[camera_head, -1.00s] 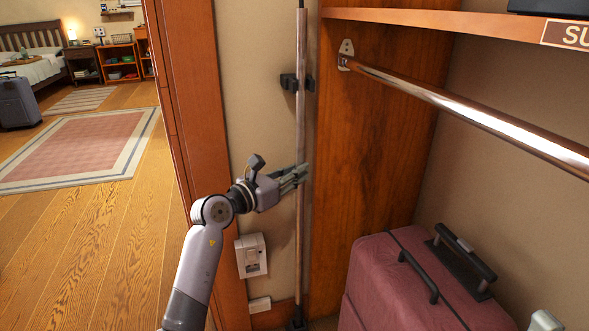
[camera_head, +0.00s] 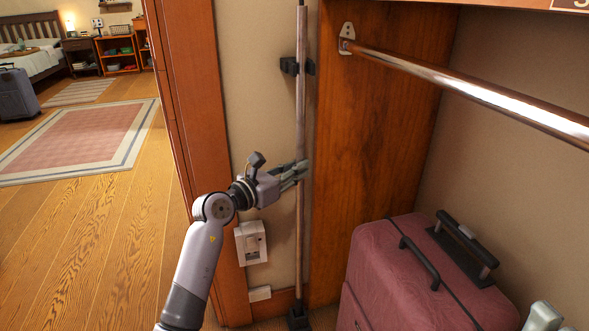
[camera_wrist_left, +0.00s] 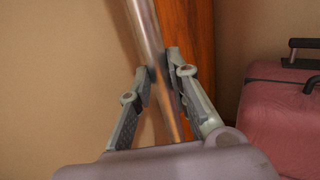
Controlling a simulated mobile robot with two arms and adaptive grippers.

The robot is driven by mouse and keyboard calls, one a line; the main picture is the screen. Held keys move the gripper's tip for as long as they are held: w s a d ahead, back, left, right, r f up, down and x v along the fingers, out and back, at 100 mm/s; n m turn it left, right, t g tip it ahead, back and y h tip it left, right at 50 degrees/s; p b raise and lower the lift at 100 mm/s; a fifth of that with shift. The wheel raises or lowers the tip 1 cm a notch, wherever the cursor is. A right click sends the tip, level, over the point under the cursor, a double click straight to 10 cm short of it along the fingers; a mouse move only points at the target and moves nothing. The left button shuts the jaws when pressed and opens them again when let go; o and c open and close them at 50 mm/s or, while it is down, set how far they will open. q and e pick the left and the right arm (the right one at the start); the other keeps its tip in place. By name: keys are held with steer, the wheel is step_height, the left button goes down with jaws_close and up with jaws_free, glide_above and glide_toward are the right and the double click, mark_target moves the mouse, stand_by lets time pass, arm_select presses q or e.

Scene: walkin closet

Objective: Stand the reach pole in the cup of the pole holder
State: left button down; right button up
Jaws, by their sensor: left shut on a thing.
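The reach pole (camera_head: 301,120) is a long, slim, metallic pole standing about upright against the wall beside the wooden panel. My left gripper (camera_head: 301,171) is shut on the pole around its middle. The left wrist view also shows the pole (camera_wrist_left: 146,30) between both fingers. The pole holder has a dark upper clip (camera_head: 288,66) beside the pole and a dark cup (camera_head: 298,320) near the floor. The pole's lower end meets the cup in the picture; I cannot tell whether it is inside. A grey-green part at the lower right looks like my right gripper (camera_head: 544,317); its jaws are unclear.
A dark pink suitcase (camera_head: 400,285) stands right of the wooden panel (camera_head: 365,150). A metal hanging rail (camera_head: 460,84) crosses the upper right. A white wall box (camera_head: 251,243) is below my left gripper. Open wooden floor (camera_head: 95,235) lies left.

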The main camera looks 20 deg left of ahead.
arm_select(q)
steer(key=c, duration=1.4)
jaws_free()
steer(key=v, duration=1.2)
